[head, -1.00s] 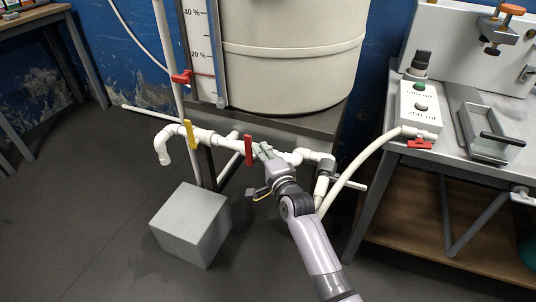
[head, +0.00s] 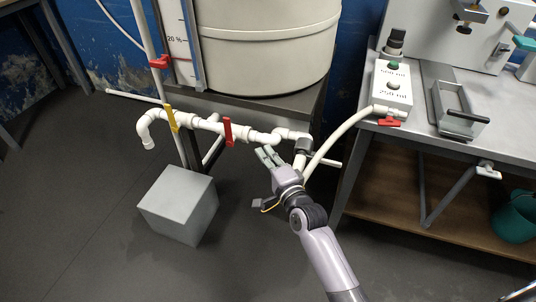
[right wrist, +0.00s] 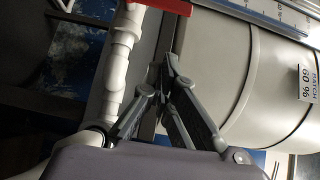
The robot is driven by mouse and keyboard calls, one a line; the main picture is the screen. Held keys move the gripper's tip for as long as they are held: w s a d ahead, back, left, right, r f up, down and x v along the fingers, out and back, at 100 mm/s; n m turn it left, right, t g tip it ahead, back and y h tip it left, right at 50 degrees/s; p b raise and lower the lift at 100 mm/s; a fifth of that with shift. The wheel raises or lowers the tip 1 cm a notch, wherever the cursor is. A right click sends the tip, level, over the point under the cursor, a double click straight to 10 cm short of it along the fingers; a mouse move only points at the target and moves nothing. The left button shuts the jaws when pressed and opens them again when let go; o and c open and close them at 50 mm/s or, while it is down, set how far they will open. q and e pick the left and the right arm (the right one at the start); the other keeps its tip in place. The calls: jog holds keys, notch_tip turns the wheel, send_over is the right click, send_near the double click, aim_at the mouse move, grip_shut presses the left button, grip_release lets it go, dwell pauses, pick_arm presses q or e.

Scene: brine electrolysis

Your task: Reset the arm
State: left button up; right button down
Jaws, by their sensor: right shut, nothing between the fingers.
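My right gripper (head: 268,156) is in front of the white pipework (head: 262,138), just below and to the right of the red valve handle (head: 228,132). Its fingers are shut and hold nothing. In the right wrist view its fingers (right wrist: 168,72) come together beside the white pipe (right wrist: 122,45), with a red part (right wrist: 165,5) beyond them at the top edge. My right arm reaches in from the bottom of the head view. My left gripper is not in view.
A large cream tank (head: 265,50) stands behind the pipes. A yellow handle (head: 172,118) is on the pipe, and a grey box (head: 180,205) is on the floor. At right is a bench with a button box (head: 392,85). A white hose (head: 335,140) runs to it.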

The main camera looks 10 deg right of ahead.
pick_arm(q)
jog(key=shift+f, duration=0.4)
pick_arm(e)
jog(key=shift+s+d, duration=0.1)
jog(key=shift+s, duration=0.4)
